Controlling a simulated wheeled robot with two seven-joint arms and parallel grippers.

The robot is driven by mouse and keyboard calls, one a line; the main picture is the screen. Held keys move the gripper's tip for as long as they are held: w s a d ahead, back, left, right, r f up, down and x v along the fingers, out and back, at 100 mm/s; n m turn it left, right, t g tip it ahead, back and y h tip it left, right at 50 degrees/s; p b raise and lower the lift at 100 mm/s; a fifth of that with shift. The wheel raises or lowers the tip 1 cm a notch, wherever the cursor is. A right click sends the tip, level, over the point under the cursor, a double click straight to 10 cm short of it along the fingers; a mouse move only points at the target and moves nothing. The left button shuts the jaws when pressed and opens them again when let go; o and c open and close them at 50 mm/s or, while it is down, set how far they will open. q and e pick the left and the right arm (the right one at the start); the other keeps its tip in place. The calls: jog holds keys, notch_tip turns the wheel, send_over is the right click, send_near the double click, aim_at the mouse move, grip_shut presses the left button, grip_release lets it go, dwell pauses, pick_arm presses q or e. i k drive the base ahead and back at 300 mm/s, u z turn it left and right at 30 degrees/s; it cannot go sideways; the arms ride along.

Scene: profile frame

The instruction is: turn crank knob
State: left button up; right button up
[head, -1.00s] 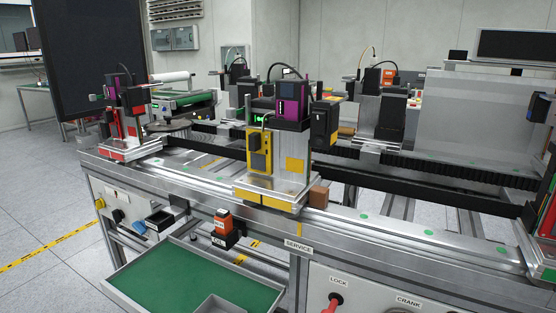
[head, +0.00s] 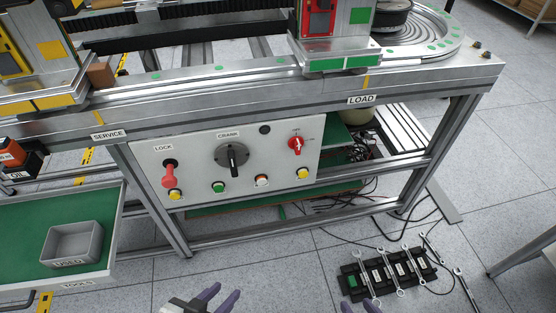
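The crank knob (head: 232,160) is a dark round dial with a black handle that points down. It sits on the light front panel (head: 270,152) under the CRANK label (head: 229,135). My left gripper (head: 217,297) shows at the bottom edge with two purple fingers apart and nothing between them. It is well below the knob in the picture and apart from it. My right gripper (head: 358,306) shows only its purple fingertips at the bottom edge, spread apart. The rest of it is cut off.
The panel also holds a red LOCK lever (head: 169,177), a red rotary switch (head: 296,145) and several coloured buttons. A green-lined tray (head: 30,235) juts out at the left. A wrench rack (head: 385,275) lies on the floor at right.

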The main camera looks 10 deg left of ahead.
aim_at(232, 155)
jog(key=z, duration=1.1)
jog(key=k, duration=0.8)
jog(key=u, duration=1.75)
jog(key=i, duration=0.5)
jog(key=z, duration=0.1)
